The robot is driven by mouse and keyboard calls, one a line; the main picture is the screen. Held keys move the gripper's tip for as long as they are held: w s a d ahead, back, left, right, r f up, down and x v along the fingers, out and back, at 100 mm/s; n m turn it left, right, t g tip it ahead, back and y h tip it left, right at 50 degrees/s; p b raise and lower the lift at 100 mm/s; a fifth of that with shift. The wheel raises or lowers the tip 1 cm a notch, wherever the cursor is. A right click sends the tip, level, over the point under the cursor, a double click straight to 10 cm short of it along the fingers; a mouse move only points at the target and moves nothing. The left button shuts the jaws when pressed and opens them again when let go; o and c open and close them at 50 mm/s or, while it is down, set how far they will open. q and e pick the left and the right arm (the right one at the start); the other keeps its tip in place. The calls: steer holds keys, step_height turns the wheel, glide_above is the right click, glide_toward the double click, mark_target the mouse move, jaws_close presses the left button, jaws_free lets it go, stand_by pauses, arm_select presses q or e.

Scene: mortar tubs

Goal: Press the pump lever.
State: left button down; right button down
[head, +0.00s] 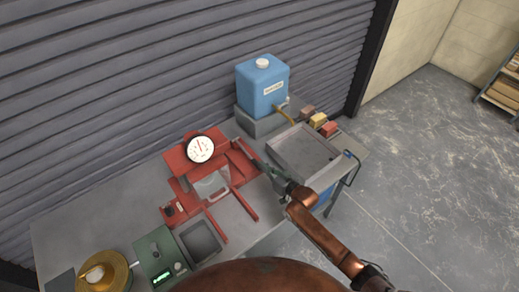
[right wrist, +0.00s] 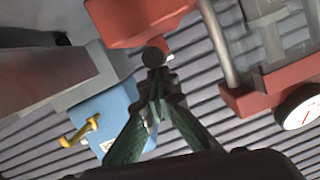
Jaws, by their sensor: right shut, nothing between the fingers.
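A red press (head: 205,180) with a round white dial gauge (head: 201,149) stands on the bench. A red bar (head: 244,155) on its right side looks like the pump lever. My right gripper (head: 262,168) reaches in from the right, fingers shut and empty, with its tips close to that bar's near end. In the right wrist view, the fingertips (right wrist: 154,74) meet just below a dark round knob (right wrist: 153,56), with a red part (right wrist: 135,20) of the press beyond. Whether they touch the knob I cannot tell. My left gripper is not in view.
A blue container (head: 262,85) with a tap stands on a grey block behind. A grey tray (head: 303,153) lies to the right, with several small coloured blocks (head: 319,120) behind it. A green box (head: 159,257) and a round brass-coloured pan (head: 104,272) are at the front left.

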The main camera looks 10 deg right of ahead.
steer(key=shift+s+f, duration=0.3)
steer(key=shift+f, duration=0.5)
step_height(320, 180, up, 5)
steer(key=p, duration=0.4)
steer(key=d+b+v, duration=0.1)
steer(key=v, duration=0.9)
steer(key=shift+w+b, duration=0.25)
steer(key=shift+b, duration=0.15)
steer(key=shift+a, duration=0.1)
steer(key=w+a+r+g+h, duration=0.2)
steer(key=w+r, duration=0.3)
steer(key=r, duration=0.8)
steer(key=shift+w+a+g+b, duration=0.3)
steer(key=shift+a+g, duration=0.2)
steer(key=shift+g, duration=0.4)
steer(key=shift+r, duration=0.1)
